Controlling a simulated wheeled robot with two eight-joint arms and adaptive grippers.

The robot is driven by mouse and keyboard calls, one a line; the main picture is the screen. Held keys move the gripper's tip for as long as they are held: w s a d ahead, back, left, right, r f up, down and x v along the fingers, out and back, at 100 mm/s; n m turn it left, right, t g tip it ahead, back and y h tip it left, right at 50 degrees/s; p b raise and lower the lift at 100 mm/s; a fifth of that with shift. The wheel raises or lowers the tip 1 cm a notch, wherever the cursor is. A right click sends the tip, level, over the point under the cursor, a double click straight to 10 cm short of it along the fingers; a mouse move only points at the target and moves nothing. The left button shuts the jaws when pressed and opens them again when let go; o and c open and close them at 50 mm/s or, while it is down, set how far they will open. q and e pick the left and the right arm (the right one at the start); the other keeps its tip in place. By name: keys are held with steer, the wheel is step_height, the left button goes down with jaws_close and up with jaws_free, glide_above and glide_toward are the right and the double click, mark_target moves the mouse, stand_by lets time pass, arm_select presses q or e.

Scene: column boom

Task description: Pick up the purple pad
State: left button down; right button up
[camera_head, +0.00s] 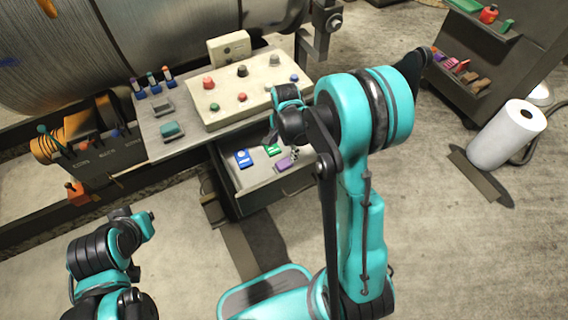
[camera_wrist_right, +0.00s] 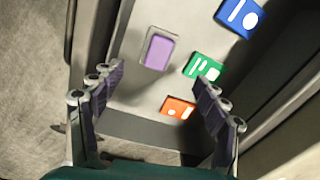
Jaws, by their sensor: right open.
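The purple pad (camera_head: 284,166) lies flat in the open drawer (camera_head: 247,184) below the workbench, near the drawer's right side. In the right wrist view the pad (camera_wrist_right: 158,52) is a rounded purple rectangle on a pale surface. My right gripper (camera_wrist_right: 157,80) is open and empty, its two dark fingers spread apart. The pad shows between and beyond the fingertips, with no finger touching it. In the head view the right arm partly hides this gripper.
A blue card (camera_head: 242,158) and a green card (camera_head: 272,150) lie near the pad. An orange card (camera_wrist_right: 177,108) shows between the right gripper's fingers. The bench above holds a control box (camera_head: 240,92) with knobs. A paper roll (camera_head: 507,135) stands on the right.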

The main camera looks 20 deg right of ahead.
mark_target(284, 162)
steer(key=shift+m+g, duration=0.3)
steer(key=shift+m, duration=0.5)
steer(key=f, duration=0.4)
steer(key=f+b, duration=0.1)
steer(key=f, duration=0.1)
steer(key=shift+w+d+f, duration=0.1)
steer(key=shift+w+d, duration=0.15)
steer(key=shift+d, duration=0.05)
step_height(284, 162, down, 5)
steer(key=shift+a+r+b, duration=0.1)
steer(key=shift+a+b, duration=0.05)
steer(key=shift+b, duration=1.05)
steer(key=c, duration=1.3)
